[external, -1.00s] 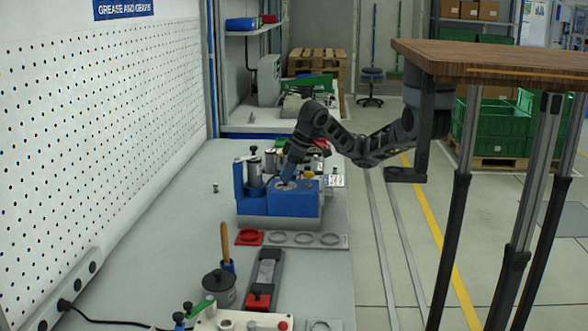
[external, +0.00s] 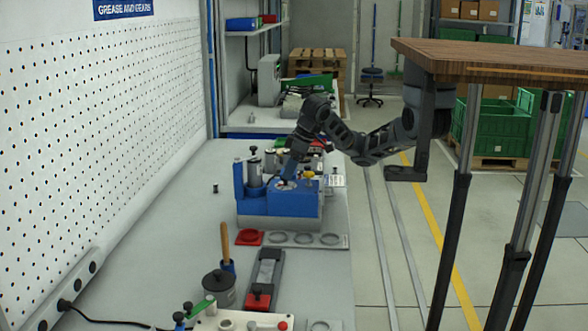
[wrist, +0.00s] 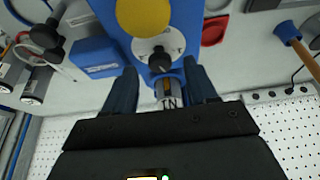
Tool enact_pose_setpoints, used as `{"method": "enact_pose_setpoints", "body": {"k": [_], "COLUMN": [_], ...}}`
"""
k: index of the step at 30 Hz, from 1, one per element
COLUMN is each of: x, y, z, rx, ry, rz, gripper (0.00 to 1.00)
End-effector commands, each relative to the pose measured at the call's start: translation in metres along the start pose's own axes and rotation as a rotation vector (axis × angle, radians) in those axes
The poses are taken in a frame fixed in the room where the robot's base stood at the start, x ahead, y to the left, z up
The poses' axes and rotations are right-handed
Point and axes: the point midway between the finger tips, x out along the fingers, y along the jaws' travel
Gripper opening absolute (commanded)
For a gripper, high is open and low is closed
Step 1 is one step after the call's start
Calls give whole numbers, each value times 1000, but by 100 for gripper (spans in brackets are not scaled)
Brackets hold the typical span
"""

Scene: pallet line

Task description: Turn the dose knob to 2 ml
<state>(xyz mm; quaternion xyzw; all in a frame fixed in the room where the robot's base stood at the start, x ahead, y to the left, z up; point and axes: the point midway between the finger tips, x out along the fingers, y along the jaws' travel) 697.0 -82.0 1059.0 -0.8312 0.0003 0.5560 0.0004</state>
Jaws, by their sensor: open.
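The blue dosing unit (external: 292,203) stands on the bench; its top also shows in the wrist view (wrist: 122,22). In the wrist view a black knob (wrist: 160,58) sits on a pale round dial plate (wrist: 172,42) on the unit. The scale marks are too small to read. My gripper (wrist: 160,82) is open, its two blue fingers apart on either side below the knob in the picture, with nothing held. In the external view my gripper (external: 289,169) points down just above the dial area, and the knob is small there.
A metal cylinder (external: 254,170) stands at the unit's left. The left bench is mostly clear.

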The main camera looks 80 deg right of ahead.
Motion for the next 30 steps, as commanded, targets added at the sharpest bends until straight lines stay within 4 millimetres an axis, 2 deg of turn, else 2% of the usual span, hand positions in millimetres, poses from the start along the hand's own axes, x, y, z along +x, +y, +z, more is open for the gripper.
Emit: {"method": "enact_pose_setpoints", "body": {"k": [3, 6, 12, 30], "x": [-24, -39, -58, -61], "y": [1, 1, 0, 0], "z": [-2, -1, -1, 0], "rx": [-2, -3, -2, -1], "ry": [4, 3, 2, 0], "rz": [4, 4, 1, 0], "gripper": [57, 57, 57, 57]}}
